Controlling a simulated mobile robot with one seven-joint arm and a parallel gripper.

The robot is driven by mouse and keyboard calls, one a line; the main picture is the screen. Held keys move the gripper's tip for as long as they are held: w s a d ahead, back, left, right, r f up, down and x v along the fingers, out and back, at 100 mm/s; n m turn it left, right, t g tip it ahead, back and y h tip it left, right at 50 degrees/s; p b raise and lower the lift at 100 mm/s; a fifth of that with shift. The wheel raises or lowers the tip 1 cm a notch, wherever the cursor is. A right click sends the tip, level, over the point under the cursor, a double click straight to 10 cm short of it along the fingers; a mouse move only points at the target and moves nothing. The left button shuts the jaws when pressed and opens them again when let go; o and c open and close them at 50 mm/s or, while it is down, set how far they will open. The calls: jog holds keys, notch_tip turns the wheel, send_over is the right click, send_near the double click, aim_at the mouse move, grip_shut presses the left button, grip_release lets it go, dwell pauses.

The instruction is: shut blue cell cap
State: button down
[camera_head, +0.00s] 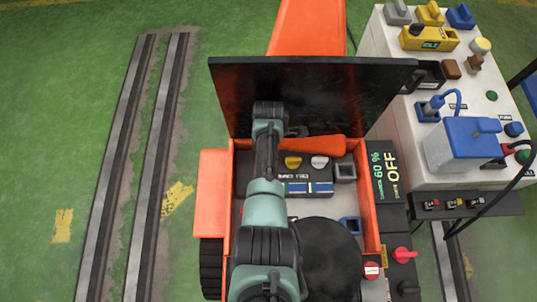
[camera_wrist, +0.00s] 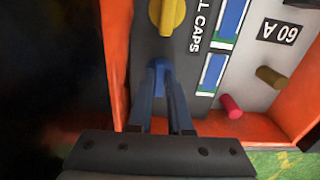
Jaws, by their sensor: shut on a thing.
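The blue cell cap (camera_wrist: 159,68) shows in the wrist view on a dark panel lettered "CELL CAPS", near the orange side wall. My gripper (camera_wrist: 163,85) has its two fingers closed around it; the fingers hide part of the cap, and I cannot tell whether it is fully turned. A yellow cap (camera_wrist: 168,15) sits farther along the same panel. In the head view the dark panel (camera_head: 305,176) shows with a yellow cap (camera_head: 293,162) and a white cap (camera_head: 319,161). My arm hides the blue cap and my gripper there.
A raised black lid (camera_head: 315,90) stands behind the orange bay (camera_head: 372,215). A red knob (camera_wrist: 231,106) and a brown knob (camera_wrist: 268,76) lie right of the panel in the wrist view. A white cabinet (camera_head: 450,160) with a blue plugged box stands at the right.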

jog(key=c, duration=0.8)
grip_release()
jog(key=shift+c, duration=0.2)
notch_tip(320, 180, up, 13)
jog(key=p, duration=0.6)
jog(key=shift+p, duration=0.35)
